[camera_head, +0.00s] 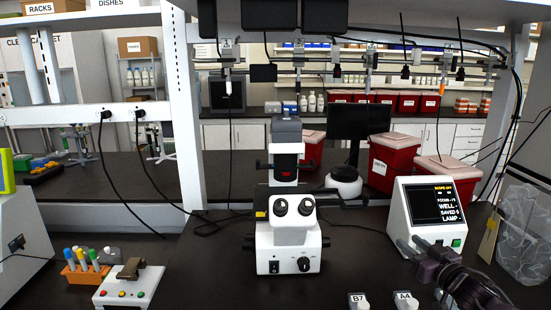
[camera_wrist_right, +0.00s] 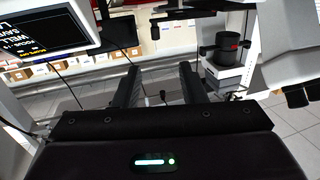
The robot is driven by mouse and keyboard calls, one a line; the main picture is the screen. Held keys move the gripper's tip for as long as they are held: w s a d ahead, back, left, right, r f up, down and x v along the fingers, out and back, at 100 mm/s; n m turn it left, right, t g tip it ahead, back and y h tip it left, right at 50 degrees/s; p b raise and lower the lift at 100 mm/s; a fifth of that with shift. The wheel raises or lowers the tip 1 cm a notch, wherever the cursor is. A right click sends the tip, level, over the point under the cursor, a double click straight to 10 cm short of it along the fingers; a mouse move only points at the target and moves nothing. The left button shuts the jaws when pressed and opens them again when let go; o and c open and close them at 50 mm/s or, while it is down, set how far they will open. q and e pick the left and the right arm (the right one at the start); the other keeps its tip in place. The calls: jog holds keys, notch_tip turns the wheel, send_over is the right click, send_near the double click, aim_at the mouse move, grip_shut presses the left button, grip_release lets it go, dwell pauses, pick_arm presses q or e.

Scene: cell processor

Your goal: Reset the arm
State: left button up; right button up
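My right gripper (camera_head: 412,245) is at the lower right in the head view, in front of the small white monitor box (camera_head: 437,207) with a dark screen of text. In the right wrist view my right gripper (camera_wrist_right: 158,78) has its two black fingers spread apart, with nothing between them. The monitor box also shows at the upper left there (camera_wrist_right: 92,22). A white microscope (camera_head: 289,238) with two eyepieces stands upright on the bench, to the left of the gripper and apart from it. My left gripper is not in view.
Two small labelled pieces, B7 (camera_head: 358,301) and A4 (camera_head: 405,300), sit at the front edge. A white button box (camera_head: 128,286) and an orange tube rack (camera_head: 84,273) stand at the left. Red bins (camera_head: 392,160) are behind. Dark bench shows clear between the button box and microscope.

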jog(key=s+a+f+m+g+h, duration=0.1)
jog(key=s+a+f+g+h, duration=0.35)
jog(key=s+a+f, duration=0.85)
jog(key=s+a+f+g, duration=0.15)
jog(key=s+g, duration=0.35)
jog(key=s, duration=0.7)
jog(key=s+a+f+g, duration=0.15)
jog(key=s+g, duration=0.25)
jog(key=s, duration=0.7)
notch_tip(320, 180, down, 31)
jog(key=s+g+b, duration=0.1)
jog(key=s+g, duration=0.1)
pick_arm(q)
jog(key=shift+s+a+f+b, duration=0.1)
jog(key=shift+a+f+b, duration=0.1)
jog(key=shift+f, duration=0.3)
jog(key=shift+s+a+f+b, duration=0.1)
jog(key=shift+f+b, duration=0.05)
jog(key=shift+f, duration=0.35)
pick_arm(e)
jog(key=s+d+f, duration=0.3)
jog(key=s+f, duration=1.5)
jog(key=s, duration=0.1)
jog(key=shift+s+d+f+g, duration=0.15)
jog(key=shift+f+g, duration=0.2)
jog(key=shift+f, duration=0.05)
